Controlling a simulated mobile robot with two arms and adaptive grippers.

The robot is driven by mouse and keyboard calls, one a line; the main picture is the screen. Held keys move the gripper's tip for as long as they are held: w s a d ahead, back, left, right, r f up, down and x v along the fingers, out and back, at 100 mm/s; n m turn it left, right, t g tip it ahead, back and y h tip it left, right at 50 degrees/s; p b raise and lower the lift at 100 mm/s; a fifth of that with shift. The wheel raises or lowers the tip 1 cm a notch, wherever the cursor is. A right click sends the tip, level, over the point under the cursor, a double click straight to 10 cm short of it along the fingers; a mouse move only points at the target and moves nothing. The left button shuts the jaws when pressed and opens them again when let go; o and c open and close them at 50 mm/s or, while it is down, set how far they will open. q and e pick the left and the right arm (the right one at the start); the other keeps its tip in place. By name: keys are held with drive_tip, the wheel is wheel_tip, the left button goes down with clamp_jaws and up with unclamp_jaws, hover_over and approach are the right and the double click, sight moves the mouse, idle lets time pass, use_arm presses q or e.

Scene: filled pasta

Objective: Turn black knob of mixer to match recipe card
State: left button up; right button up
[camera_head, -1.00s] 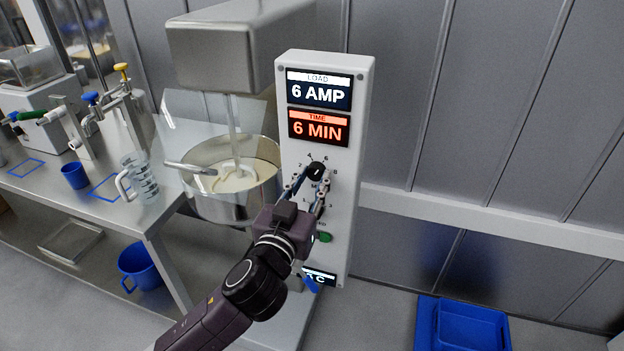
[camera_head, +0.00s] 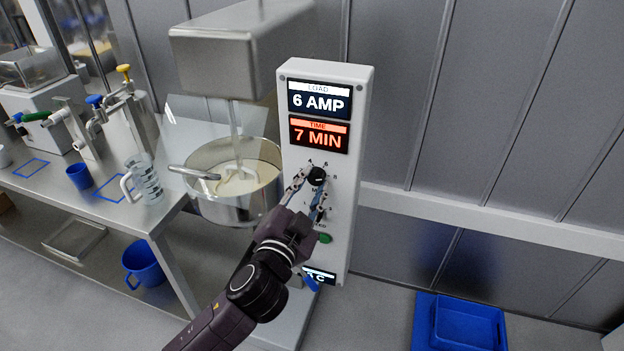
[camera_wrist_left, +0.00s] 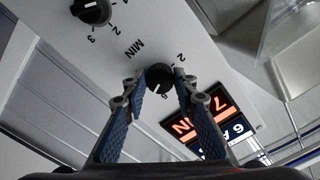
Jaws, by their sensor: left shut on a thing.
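The mixer's control panel (camera_head: 358,110) shows "LOAD 6 AMP" on the dark display (camera_head: 320,99) and "TIME 7 MIN" on the red-lettered display (camera_head: 319,135). My left gripper (camera_head: 311,187) is shut on the upper black knob (camera_head: 317,175), below the displays. In the left wrist view, this knob (camera_wrist_left: 160,77) sits between the blue-padded fingertips (camera_wrist_left: 157,84), with "MIN" printed beside it. A second black knob (camera_wrist_left: 92,10) with numbers around it shows at the top left there. I cannot make out a recipe card. My right gripper is not in view.
A metal bowl (camera_head: 213,210) of pale dough stands left of the panel under the mixer head (camera_head: 215,55). A green button (camera_head: 325,238) is below the gripper. A measuring jug (camera_head: 148,180) stands on the left table. A blue crate (camera_head: 425,320) is on the floor at right.

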use_arm(q)
drive_tip(key=shift+m+p, duration=0.8)
drive_tip(key=shift+m, duration=1.2)
drive_tip(key=o, duration=1.2)
drive_tip(key=shift+c, duration=0.2)
drive_tip(key=shift+s, duration=0.15)
drive_tip(key=v, duration=1.1)
drive_tip(key=shift+s, duration=0.35)
drive_tip(key=shift+a, duration=0.15)
